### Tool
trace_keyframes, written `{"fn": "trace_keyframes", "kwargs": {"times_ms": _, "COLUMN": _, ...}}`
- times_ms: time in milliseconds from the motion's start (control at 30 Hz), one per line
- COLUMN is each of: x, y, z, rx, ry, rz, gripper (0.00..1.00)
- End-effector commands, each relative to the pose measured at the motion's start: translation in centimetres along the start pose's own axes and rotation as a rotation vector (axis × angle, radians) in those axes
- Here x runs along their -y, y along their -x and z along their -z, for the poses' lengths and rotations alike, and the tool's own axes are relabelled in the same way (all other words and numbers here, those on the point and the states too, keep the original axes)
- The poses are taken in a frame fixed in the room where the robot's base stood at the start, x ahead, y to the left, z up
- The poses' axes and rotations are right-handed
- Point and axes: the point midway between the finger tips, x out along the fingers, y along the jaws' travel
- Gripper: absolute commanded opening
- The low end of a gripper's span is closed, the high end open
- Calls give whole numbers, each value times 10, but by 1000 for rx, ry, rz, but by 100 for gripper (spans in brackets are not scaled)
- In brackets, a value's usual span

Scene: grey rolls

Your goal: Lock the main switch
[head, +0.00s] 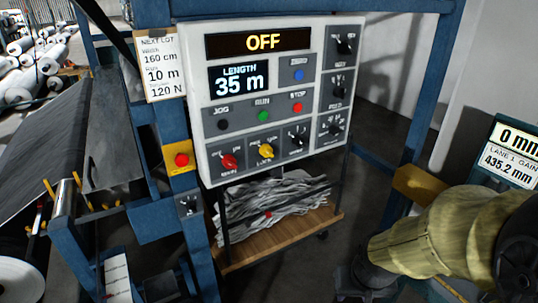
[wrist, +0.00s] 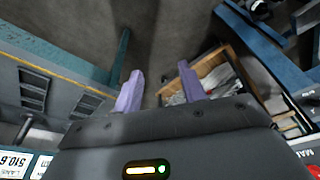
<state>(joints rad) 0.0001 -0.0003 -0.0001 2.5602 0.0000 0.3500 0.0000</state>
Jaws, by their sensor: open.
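The grey control panel (head: 275,95) hangs on a blue frame, with a lit display reading OFF. The main switch, a red knob (head: 228,161), is at its lower left above a label that seems to read MAIN. A yellow knob (head: 266,151), with a label that looks like LOCK, is just right of it. In the wrist view, my gripper (wrist: 160,90) is open and empty, its two pale purple fingers apart over the floor. The panel's corner and part of the red knob (wrist: 313,170) show at that view's lower right, well aside from the fingers. My gripper is not visible in the head view.
A red button on a yellow box (head: 181,160) and a note card (head: 161,66) are on the post left of the panel. A wooden-bottomed cart (head: 280,236) with grey scrap stands below. Another display (head: 508,150) is at the right, near my arm.

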Motion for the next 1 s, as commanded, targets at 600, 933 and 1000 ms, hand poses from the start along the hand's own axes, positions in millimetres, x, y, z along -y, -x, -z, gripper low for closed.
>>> {"fn": "trace_keyframes", "kwargs": {"times_ms": 600, "x": 41, "y": -26, "z": 151, "rx": -536, "ry": 346, "rz": 107, "gripper": 57}}
{"fn": "trace_keyframes", "kwargs": {"times_ms": 933, "x": 100, "y": 14, "z": 231, "rx": -1052, "ry": 431, "rz": 381, "gripper": 57}}
{"fn": "trace_keyframes", "kwargs": {"times_ms": 1000, "x": 105, "y": 28, "z": 240, "rx": -1151, "ry": 421, "rz": 431, "gripper": 57}}
